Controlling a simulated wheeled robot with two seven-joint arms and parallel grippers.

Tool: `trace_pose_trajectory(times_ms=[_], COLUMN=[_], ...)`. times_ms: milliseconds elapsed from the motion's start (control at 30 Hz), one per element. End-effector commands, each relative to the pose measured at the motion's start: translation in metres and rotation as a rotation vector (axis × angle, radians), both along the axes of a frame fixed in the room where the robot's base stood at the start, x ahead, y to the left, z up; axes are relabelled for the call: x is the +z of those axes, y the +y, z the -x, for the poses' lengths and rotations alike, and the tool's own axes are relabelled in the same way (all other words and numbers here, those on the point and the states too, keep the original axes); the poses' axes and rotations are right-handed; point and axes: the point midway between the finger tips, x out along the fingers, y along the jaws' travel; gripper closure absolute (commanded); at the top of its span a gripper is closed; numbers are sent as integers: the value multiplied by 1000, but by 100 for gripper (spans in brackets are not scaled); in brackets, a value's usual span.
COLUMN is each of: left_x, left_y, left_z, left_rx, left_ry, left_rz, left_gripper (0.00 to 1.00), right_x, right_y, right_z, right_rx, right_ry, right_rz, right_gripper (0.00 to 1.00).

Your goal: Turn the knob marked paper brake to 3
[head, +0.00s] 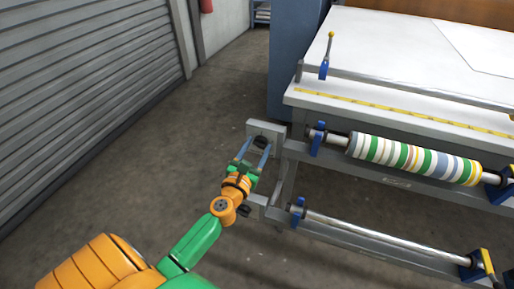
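A grey plate (265,127) at the left end of the press frame carries a dark knob (261,141). A second, lower plate (257,200) has another dark knob (244,210), partly beside my wrist. No marking or dial number is readable, so I cannot tell which knob is paper brake or its setting. My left gripper (257,146) points at the upper knob with its two fingers apart. The knob shows between or just beyond the fingertips; I cannot tell whether they touch it. My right gripper is not in view.
A striped roll (415,158) and a bare steel bar (385,234) lie in blue holders right of the knobs. Above is a white table (400,60) with a yellow ruler strip and a blue lever (325,66). The floor at left is clear up to a grey shutter (80,80).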

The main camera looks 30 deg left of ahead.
Motion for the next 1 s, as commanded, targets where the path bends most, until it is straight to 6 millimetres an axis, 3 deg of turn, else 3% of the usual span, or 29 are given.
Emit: trace_pose_trajectory(times_ms=[33,200,567,1000], left_x=[0,0,1,1], left_y=[0,0,-1,-2], left_z=[0,0,0,0], left_rx=[0,0,0,-1], left_ry=[0,0,16,104], left_rz=[0,0,-68,-427], left_gripper=[57,100,100,100], right_x=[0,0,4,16], right_y=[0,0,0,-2], right_z=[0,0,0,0], right_rx=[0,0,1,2], right_ry=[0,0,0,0], right_rz=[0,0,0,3], right_gripper=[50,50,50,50])
